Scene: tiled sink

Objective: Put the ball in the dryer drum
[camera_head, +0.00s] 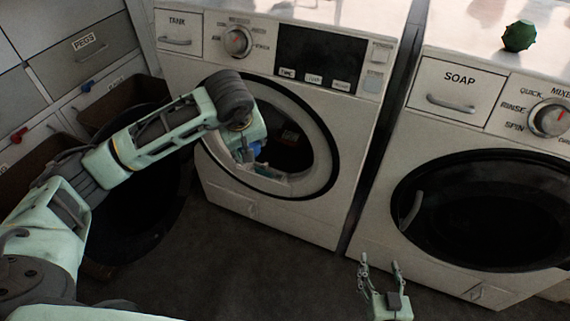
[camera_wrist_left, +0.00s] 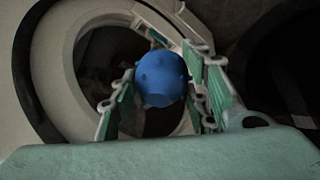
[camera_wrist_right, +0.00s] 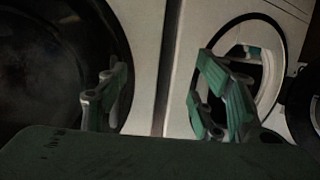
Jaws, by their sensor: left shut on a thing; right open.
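A blue knobbly ball (camera_wrist_left: 160,78) is held between the fingers of my left gripper (camera_wrist_left: 160,100), which is shut on it. In the head view a small part of the ball (camera_head: 255,149) shows under my left wrist, in front of or just inside the round opening of the dryer drum (camera_head: 292,155). How deep it sits I cannot tell. The dryer (camera_head: 330,215) is the white machine with TANK on its drawer, and its round door (camera_head: 140,215) hangs open to the left. My right gripper (camera_head: 380,260) is open and empty, low in front of the other machine.
The washer (camera_head: 380,225) at the right has a closed dark door (camera_head: 490,210) and a SOAP drawer (camera_head: 455,90). A green knobbly ball (camera_head: 519,36) rests on its top. Drawers and brown bins (camera_head: 40,155) stand at the left. The dark floor (camera_head: 270,260) in front is clear.

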